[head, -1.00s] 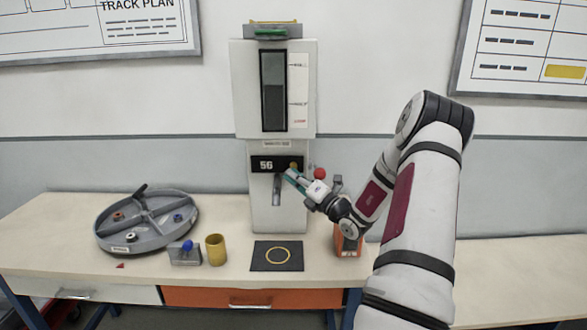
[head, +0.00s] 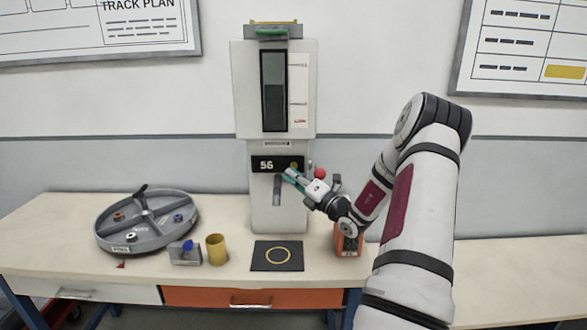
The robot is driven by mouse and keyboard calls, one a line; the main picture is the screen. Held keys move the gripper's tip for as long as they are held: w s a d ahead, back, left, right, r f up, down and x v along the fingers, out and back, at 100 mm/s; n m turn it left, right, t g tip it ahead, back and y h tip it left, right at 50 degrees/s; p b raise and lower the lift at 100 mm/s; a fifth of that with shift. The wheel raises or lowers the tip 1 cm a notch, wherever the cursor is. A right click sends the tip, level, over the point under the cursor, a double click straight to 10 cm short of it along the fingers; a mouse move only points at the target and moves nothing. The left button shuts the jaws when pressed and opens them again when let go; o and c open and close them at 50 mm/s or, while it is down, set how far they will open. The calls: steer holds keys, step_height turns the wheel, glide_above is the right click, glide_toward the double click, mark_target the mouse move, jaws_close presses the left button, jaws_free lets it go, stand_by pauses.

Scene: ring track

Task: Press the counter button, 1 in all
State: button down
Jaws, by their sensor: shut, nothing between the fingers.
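The counter panel (head: 263,165) is a black strip on the front of the tall grey machine (head: 240,100), and its display reads 56. A small yellowish button (head: 294,165) sits at the panel's right end. My gripper (head: 289,173) is shut and empty, its tips just below the button and close to the machine's front. I cannot tell whether the tips touch the button. A grey spout or lever (head: 277,190) hangs below the panel, left of my fingertips. A red ball (head: 320,173) shows just behind my gripper.
A round grey divided tray (head: 147,240) stands at the left of the workbench (head: 60,220). A grey block with a blue knob (head: 186,252), a yellow cup (head: 216,249) and a black mat with a yellow ring (head: 277,256) stand along the front. An orange box (head: 347,242) is below my wrist.

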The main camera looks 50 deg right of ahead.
steer(key=shift+w+d+r+b, duration=0.15)
steer(key=shift+w+d+r, duration=0.1)
steer(key=shift+d, duration=0.35)
steer(key=shift+w+d+r+b, duration=0.1)
steer(key=shift+w+d+b, duration=0.1)
steer(key=shift+d, duration=0.35)
stand_by(1.4)
steer(key=shift+s, duration=0.15)
steer(key=shift+s+a+r+p, duration=0.15)
steer(key=shift+s+a+p, duration=0.05)
steer(key=shift+s+p, duration=0.65)
steer(key=shift+w, duration=0.1)
steer(key=s+a+p, duration=0.1)
steer(key=a, duration=0.1)
steer(key=s+a+p, duration=0.1)
steer(key=s+a, duration=0.1)
steer(key=shift+s+a+p, duration=0.1)
steer(key=shift+a+p, duration=0.05)
steer(key=shift+p, duration=0.15)
steer(key=shift+f, duration=0.2)
stand_by(0.4)
